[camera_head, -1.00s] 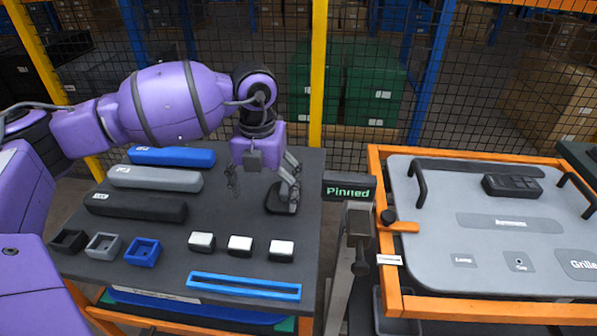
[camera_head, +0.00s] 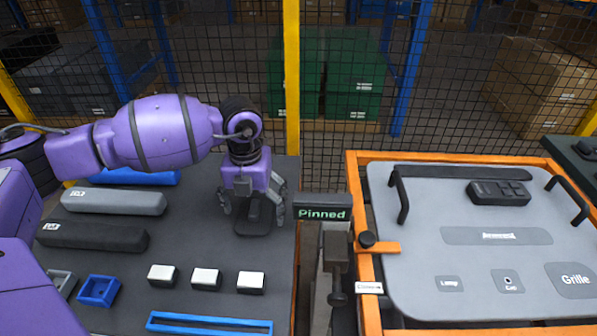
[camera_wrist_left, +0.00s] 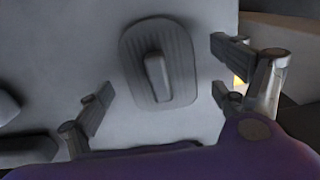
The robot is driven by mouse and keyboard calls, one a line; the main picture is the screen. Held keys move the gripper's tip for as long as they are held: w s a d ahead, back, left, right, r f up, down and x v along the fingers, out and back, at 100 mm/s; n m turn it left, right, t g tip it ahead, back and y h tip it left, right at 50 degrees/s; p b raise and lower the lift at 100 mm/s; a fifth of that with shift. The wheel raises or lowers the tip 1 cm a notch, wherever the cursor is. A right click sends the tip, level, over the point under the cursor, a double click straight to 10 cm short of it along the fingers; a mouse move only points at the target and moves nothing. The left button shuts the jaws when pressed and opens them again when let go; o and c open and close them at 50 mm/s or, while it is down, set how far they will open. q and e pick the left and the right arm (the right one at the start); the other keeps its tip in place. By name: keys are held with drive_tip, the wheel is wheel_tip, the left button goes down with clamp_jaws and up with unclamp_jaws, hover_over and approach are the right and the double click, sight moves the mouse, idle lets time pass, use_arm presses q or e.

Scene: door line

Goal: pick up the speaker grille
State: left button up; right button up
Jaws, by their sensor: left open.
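The speaker grille (camera_head: 256,226) is a dark, rounded, ribbed plate with a raised grip bar, lying at the right side of the dark table (camera_head: 200,245). In the left wrist view the grille (camera_wrist_left: 141,80) shows whole, its bar in the middle. My left gripper (camera_head: 252,209) is open, its fingers pointing down on either side of the grille's bar. In the head view the gripper hides part of the grille. My right gripper is not in view.
Blue, grey and black long blocks (camera_head: 113,202) lie left of the gripper. Several small white-topped blocks (camera_head: 206,278) and a blue slotted bar (camera_head: 208,323) lie in front. A "Pinned" sign post (camera_head: 322,213) stands right, beside an orange-framed cart (camera_head: 357,230) holding a grey panel (camera_head: 450,265).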

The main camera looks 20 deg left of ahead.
sight(254, 208)
use_arm(q)
drive_tip(key=shift+f, duration=0.25)
drive_tip(key=c, duration=1.3)
wheel_tip(254, 208, up, 10)
